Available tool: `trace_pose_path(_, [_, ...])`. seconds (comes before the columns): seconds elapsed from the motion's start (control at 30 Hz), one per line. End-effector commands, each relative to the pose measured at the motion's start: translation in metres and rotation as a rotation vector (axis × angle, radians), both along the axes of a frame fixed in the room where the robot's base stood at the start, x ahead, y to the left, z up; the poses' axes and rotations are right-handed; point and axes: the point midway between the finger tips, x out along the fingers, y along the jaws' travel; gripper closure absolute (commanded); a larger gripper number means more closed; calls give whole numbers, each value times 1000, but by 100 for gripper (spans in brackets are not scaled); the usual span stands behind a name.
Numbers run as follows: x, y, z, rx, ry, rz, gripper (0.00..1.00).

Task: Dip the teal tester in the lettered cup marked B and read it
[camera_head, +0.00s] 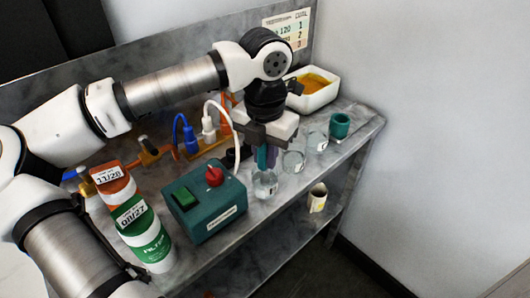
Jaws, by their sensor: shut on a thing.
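My gripper (268,152) points down over the right part of the metal bench, shut on the teal tester (262,158). The tester hangs upright, partly hidden between the fingers. Its lower end is at or just above the mouth of the nearest clear cup (265,186); I cannot tell whether it is inside. Two more clear cups, a middle one (293,162) and a far one (318,143), stand in a row behind and to the right. Each cup has a small pale label, but the letters are too small to read, so I cannot tell which is B.
A teal box (207,212) with a green switch and red knob stands left of the cups. Filter canisters (145,233) stand further left. A teal cup (340,125) and white tub (314,97) of orange stuff are at the right. A small cup (318,198) is lower down.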

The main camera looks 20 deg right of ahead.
Motion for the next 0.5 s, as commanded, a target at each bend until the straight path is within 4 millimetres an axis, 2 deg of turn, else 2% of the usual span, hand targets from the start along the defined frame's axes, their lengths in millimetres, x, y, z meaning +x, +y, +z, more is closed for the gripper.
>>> trace_pose_path(0.5, [0,0,24,0,-1,0,100])
